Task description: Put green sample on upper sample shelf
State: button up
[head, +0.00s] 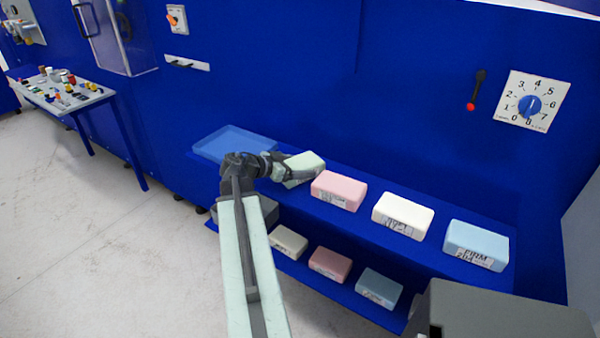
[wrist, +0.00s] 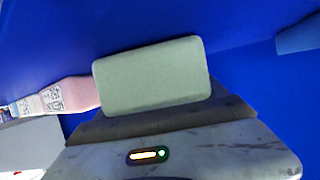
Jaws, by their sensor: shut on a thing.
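The green sample (head: 304,168) is a pale green foam block at the left of the row on the upper sample shelf (head: 372,240). It looks slightly tilted, and I cannot tell whether it rests on the shelf. My gripper (head: 290,170) is shut on it from the left. In the wrist view the green sample (wrist: 152,76) fills the middle, just beyond my gripper (wrist: 160,120). The fingers hide its near lower edge.
A pink block (head: 339,190), a cream block (head: 402,215) and a light blue block (head: 476,245) stand to the right on the upper shelf. A blue tray (head: 235,143) lies at the shelf's left end. Several blocks, including a pink one (head: 330,263), sit on the lower shelf.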

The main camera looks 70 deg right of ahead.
jog(key=shift+f, duration=0.2)
jog(key=o, duration=1.3)
jog(key=shift+r, duration=0.1)
jog(key=shift+c, duration=0.2)
jog(key=shift+r, duration=0.1)
jog(key=p+v, duration=0.5)
jog(key=v, duration=0.6)
jog(key=shift+w+a+r, duration=0.1)
jog(key=shift+w+r, duration=0.05)
jog(key=shift+r, duration=0.05)
jog(key=shift+w+a, duration=0.25)
